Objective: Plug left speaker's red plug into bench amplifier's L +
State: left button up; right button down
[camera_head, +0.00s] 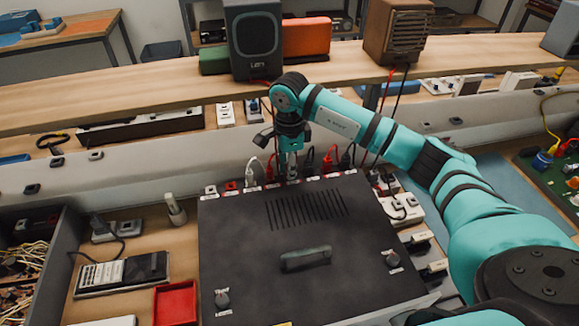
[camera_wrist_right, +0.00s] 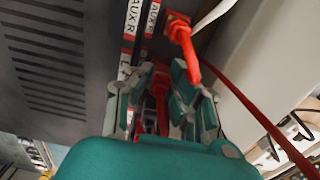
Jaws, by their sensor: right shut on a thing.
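The bench amplifier (camera_head: 255,235) is a black box with a slotted top, and a row of labelled sockets runs along its back edge. My right gripper (camera_head: 289,158) reaches down over this edge. In the right wrist view my right gripper (camera_wrist_right: 163,88) is shut on a red plug (camera_wrist_right: 160,92), partly hidden between the fingers beside the label strip. I cannot tell whether its tip is in a socket, or which one. Another red plug (camera_wrist_right: 179,32) is beside an AUX R label (camera_wrist_right: 151,17). The left speaker (camera_head: 253,42) is dark and stands on the shelf. My left gripper is not in view.
A wooden speaker (camera_head: 398,32) stands on the shelf (camera_head: 130,88) behind. White, red and black plugs crowd the amplifier's back edge on both sides of the gripper. A red cable (camera_wrist_right: 255,115) runs close past the fingers. A red tray (camera_head: 175,303) lies at front left.

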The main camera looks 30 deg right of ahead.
jog(key=c, duration=1.2)
grip_release()
jog(key=shift+o, duration=0.2)
jog(key=shift+r, duration=0.3)
notch_tip(320, 180, up, 7)
jog(key=shift+r, duration=0.1)
notch_tip(320, 180, up, 5)
jog(key=p, duration=0.3)
jog(key=shift+r, duration=0.15)
